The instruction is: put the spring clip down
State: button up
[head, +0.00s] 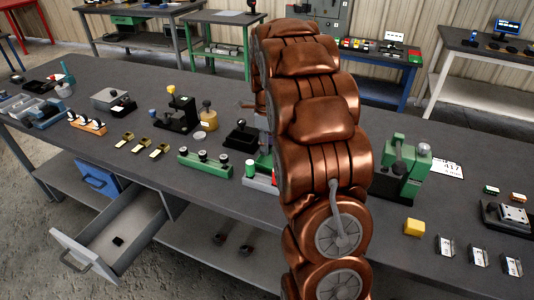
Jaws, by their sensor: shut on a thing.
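My copper-coloured arm (318,120) rises through the middle of the head view. My gripper is hidden behind it, so the spring clip in its hold is not seen. Several small metal pieces could be clips like it, but I cannot tell which kind. Brass-coloured pieces (141,146) lie in a row on the left part of the grey workbench (100,185). Silver bent-metal pieces (479,256) lie in a row at the right front.
A green fixture (402,170) and a yellow block (413,228) stand right of my arm. A green rail with black knobs (205,163) is left of it. A grey drawer (112,238) hangs open below the bench. Bare bench shows along the left front edge.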

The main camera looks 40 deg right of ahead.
aim_at(267, 162)
jog(key=shift+f+p, duration=0.4)
jog(key=shift+f, duration=1.7)
jog(key=shift+f, duration=0.15)
jog(key=o, duration=0.5)
jog(key=shift+o, duration=0.2)
jog(key=shift+s, duration=0.1)
